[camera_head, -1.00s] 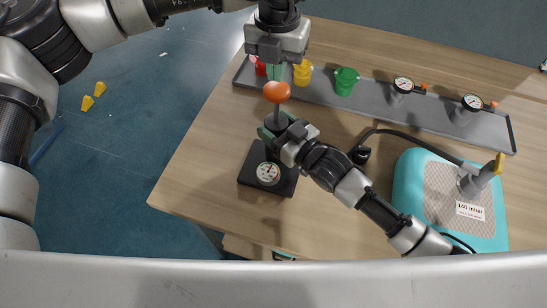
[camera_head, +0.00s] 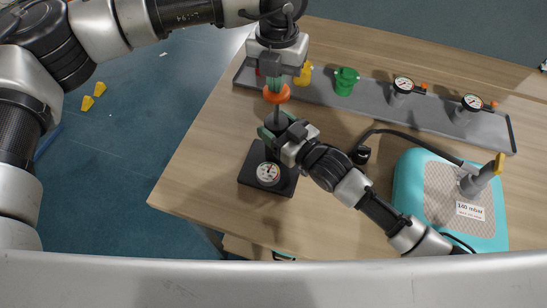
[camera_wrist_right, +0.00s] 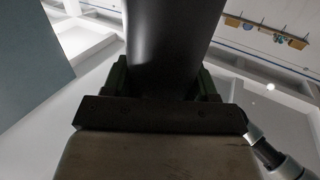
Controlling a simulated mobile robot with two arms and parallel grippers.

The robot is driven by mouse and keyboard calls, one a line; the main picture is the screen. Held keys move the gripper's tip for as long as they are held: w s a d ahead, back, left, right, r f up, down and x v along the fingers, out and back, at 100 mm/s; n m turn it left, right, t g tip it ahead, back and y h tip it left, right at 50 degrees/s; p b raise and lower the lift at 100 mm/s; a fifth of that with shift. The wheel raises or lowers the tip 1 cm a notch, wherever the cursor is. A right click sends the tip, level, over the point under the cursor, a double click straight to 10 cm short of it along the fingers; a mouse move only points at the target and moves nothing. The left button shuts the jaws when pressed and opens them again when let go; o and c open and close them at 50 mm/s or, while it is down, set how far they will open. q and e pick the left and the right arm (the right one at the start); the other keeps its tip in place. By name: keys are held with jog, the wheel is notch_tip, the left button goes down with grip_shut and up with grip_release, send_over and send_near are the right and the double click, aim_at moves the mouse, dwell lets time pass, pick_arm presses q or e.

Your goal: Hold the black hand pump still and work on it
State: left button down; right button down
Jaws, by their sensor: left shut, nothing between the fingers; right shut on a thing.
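The black hand pump stands upright on the table, its square base (camera_head: 264,183) carrying a round white gauge (camera_head: 268,173). Its dark cylinder (camera_head: 275,121) rises to a rod with an orange knob (camera_head: 276,95) on top. My right gripper (camera_head: 274,130) is shut on the cylinder from the right. The right wrist view shows the dark cylinder (camera_wrist_right: 168,45) between the green fingers. My left gripper (camera_head: 275,84) points down with its fingers shut and empty, the tips at the top of the orange knob. The fingers partly cover the knob, and I cannot tell how firmly they touch.
A grey tray (camera_head: 437,116) at the back holds a yellow cup (camera_head: 304,75), a green cup (camera_head: 346,81) and two gauges (camera_head: 403,85). Bare wood (camera_head: 190,170) lies left of the pump.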

pick_arm(q)
jog(key=shift+f, duration=1.4)
jog(key=shift+r, duration=2.75)
jog(key=shift+r, duration=2.5)
pick_arm(e)
jog(key=shift+c, duration=1.1)
grip_release()
